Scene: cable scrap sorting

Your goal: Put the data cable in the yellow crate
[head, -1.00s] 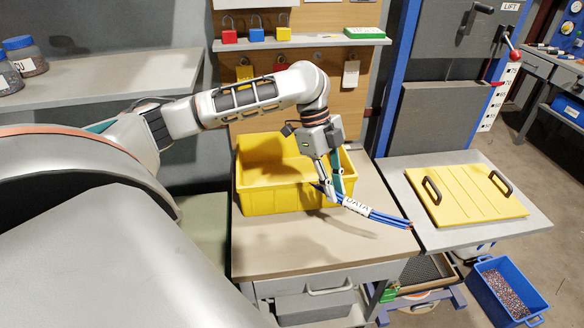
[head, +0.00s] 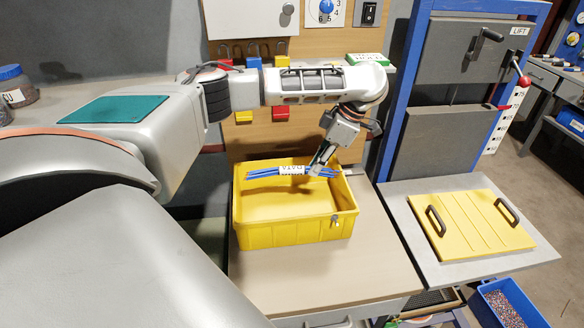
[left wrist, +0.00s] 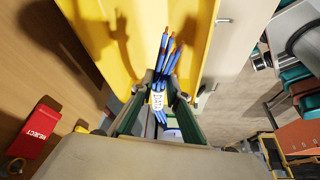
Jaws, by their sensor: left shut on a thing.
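The data cable (head: 266,173) is a bundle of blue strands with a white DATA label. My left gripper (head: 316,168) is shut on it near the label and holds it level over the back part of the yellow crate (head: 293,232). In the left wrist view the data cable (left wrist: 168,62) sits between the fingers of the left gripper (left wrist: 158,90), with the yellow crate (left wrist: 130,45) beyond it. The crate stands open on the bench and its visible floor is bare. My right gripper is in neither view.
A yellow lid (head: 480,226) with two dark handles lies on the grey table to the right. Padlocks and a shelf are behind the crate. A red REJECT tag (left wrist: 36,129) hangs near the arm. The bench front (head: 290,279) is clear.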

